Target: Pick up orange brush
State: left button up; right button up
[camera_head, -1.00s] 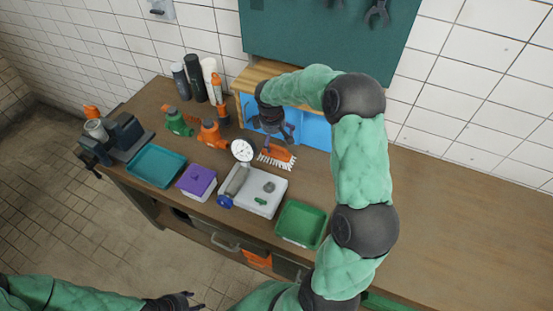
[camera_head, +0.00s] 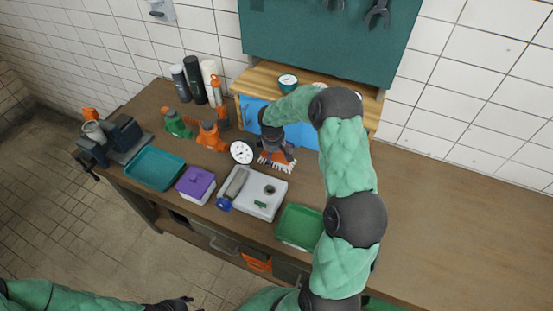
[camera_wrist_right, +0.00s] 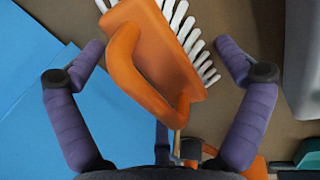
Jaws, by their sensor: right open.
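The orange brush (camera_wrist_right: 155,60) with white bristles fills the middle of the right wrist view, its looped handle toward the gripper. In the head view the brush (camera_head: 282,164) lies on the wooden bench, partly covered by my right gripper (camera_head: 277,157). In the wrist view the open fingers of my right gripper (camera_wrist_right: 158,75) stand on either side of the brush, with gaps on both sides. My left gripper (camera_head: 182,303) is at the bottom edge of the head view, away from the bench; its fingers are too small to judge.
A dial gauge (camera_head: 241,152) stands just left of the brush. A grey-white case (camera_head: 262,206), a green tray (camera_head: 290,236), a purple box (camera_head: 194,183) and a teal tray (camera_head: 150,171) line the front. A blue panel (camera_head: 303,137) is behind. The right side of the bench is clear.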

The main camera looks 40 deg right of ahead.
jog(key=c, duration=1.1)
jog(key=shift+c, duration=0.2)
notch_tip(320, 180, up, 10)
jog(key=shift+r+p, duration=0.1)
jog(key=shift+p, duration=0.6)
jog(key=o, duration=0.4)
jog(key=shift+c, duration=1)
jog(key=shift+s, duration=0.1)
